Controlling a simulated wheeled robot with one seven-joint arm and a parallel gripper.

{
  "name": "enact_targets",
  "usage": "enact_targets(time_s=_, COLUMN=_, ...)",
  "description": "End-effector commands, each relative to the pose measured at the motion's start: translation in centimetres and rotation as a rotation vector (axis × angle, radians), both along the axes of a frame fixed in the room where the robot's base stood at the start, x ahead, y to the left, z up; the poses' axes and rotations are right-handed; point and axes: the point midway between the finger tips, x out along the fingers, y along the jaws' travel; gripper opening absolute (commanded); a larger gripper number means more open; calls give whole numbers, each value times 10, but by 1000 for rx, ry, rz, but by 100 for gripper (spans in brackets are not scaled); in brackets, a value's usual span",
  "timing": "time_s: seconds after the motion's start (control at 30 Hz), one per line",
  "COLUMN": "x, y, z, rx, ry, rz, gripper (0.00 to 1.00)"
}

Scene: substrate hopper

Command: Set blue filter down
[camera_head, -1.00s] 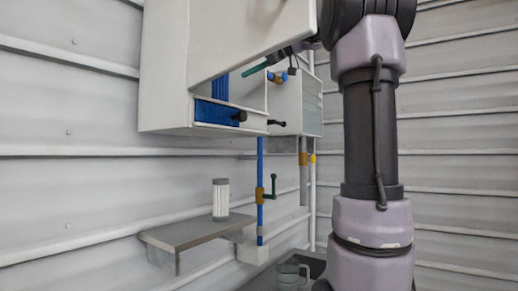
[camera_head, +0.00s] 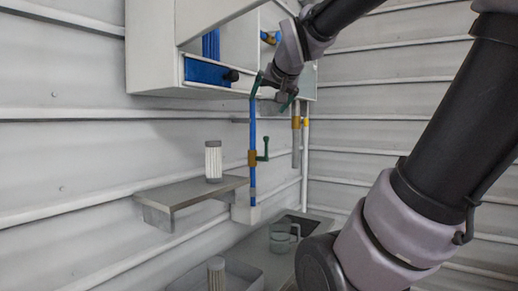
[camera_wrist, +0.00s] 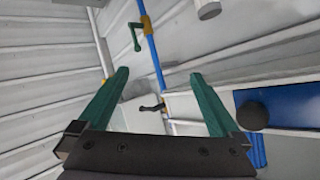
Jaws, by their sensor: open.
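A blue panel (camera_head: 205,72) with a black knob sits in the lower opening of the white cabinet (camera_head: 152,50); I cannot tell whether it is the blue filter. It also shows at the right of the wrist view (camera_wrist: 290,108). A white ribbed filter (camera_head: 213,162) with a grey top stands upright on the small grey wall shelf (camera_head: 160,195). A similar filter (camera_head: 216,276) stands in a tray at the bottom. My gripper (camera_head: 272,93), with green fingers, is open and empty, right of the blue panel. The wrist view shows nothing between its fingers (camera_wrist: 160,75).
A blue pipe (camera_head: 252,130) with a green-handled brass valve (camera_head: 262,152) runs down below the cabinet. A grey pipe (camera_head: 296,140) hangs to its right. A clear jug (camera_head: 282,238) stands on the lower counter near the grey tray (camera_head: 247,268).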

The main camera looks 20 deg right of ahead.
Motion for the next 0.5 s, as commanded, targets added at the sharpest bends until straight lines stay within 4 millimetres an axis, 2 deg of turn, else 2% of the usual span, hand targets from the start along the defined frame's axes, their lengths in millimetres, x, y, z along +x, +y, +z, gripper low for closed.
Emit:
enact_targets(time_s=0.03, x=-20, y=12, z=-32, rx=26, ry=93, rz=29, gripper=100)
enact_targets(time_s=0.1, x=-46, y=30, z=-70, rx=64, ry=216, rz=79, gripper=100)
enact_targets(time_s=0.2, x=-78, y=53, z=-108, rx=110, ry=349, rz=153, gripper=100)
enact_targets(time_s=0.3, x=-101, y=70, z=-130, rx=144, ry=429, rz=211, gripper=100)
enact_targets(time_s=0.4, x=-111, y=78, z=-140, rx=160, ry=466, rz=240, gripper=100)
enact_targets(time_s=0.5, x=-114, y=80, z=-142, rx=164, ry=474, rz=247, gripper=100)
